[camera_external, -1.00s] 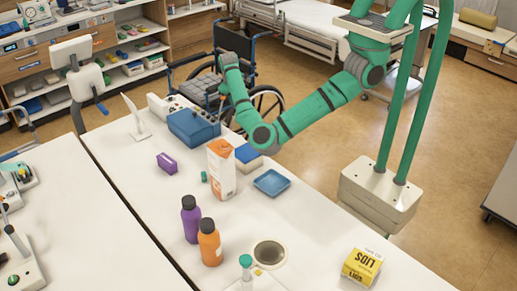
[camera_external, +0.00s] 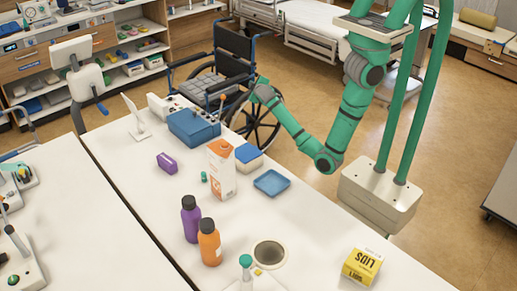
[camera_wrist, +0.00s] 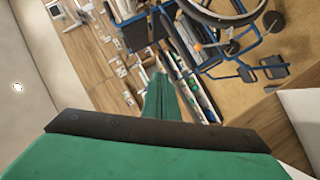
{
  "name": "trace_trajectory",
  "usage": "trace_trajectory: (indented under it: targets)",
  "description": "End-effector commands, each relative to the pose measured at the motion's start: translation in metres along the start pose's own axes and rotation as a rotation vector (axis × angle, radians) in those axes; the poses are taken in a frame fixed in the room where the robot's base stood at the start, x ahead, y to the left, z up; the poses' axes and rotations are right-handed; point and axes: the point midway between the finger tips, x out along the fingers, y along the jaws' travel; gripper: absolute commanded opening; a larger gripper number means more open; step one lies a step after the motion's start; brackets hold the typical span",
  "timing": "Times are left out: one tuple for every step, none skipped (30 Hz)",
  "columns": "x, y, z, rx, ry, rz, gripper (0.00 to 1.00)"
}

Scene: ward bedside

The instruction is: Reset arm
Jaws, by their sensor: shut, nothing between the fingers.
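My gripper (camera_external: 262,86) is at the end of my green arm, raised beyond the far edge of the white table, in front of the wheelchair's wheel. My elbow hangs low at the right, beyond the table edge. The wrist view looks past the fingers at shelves and part of the wheelchair.
The white table (camera_external: 140,215) holds a carton (camera_external: 221,172), a purple bottle (camera_external: 191,219), an orange bottle (camera_external: 209,243), a blue tray (camera_external: 272,182), a blue box (camera_external: 193,128) and a yellow box (camera_external: 362,266). A wheelchair (camera_external: 233,55) stands behind. Open floor lies right.

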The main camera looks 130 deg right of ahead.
Motion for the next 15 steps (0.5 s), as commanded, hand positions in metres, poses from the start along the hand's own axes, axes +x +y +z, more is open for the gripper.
trace_trajectory:
  targets:
    - [-0.007, -0.018, -0.007, -0.076, 0.06, -0.023, 0.0]
    - [-0.012, -0.03, -0.013, -0.118, 0.096, -0.038, 0.0]
    - [-0.019, -0.045, -0.018, -0.174, 0.144, -0.057, 0.0]
    - [-0.024, -0.057, -0.022, -0.216, 0.181, -0.072, 0.0]
    - [-0.03, -0.069, -0.025, -0.257, 0.216, -0.088, 0.0]
    - [-0.039, -0.085, -0.028, -0.311, 0.264, -0.108, 0.0]
    - [-0.045, -0.097, -0.029, -0.352, 0.299, -0.124, 0.0]
    - [-0.052, -0.11, -0.029, -0.392, 0.334, -0.139, 0.0]
    - [-0.062, -0.126, -0.029, -0.445, 0.38, -0.161, 0.0]
    - [-0.069, -0.138, -0.028, -0.484, 0.415, -0.177, 0.0]
    - [-0.077, -0.151, -0.025, -0.522, 0.449, -0.194, 0.0]
    - [-0.088, -0.166, -0.022, -0.573, 0.494, -0.216, 0.0]
    - [-0.096, -0.178, -0.018, -0.61, 0.528, -0.234, 0.0]
    - [-0.104, -0.19, -0.013, -0.647, 0.562, -0.25, 0.0]
    - [-0.116, -0.205, -0.006, -0.696, 0.605, -0.273, 0.0]
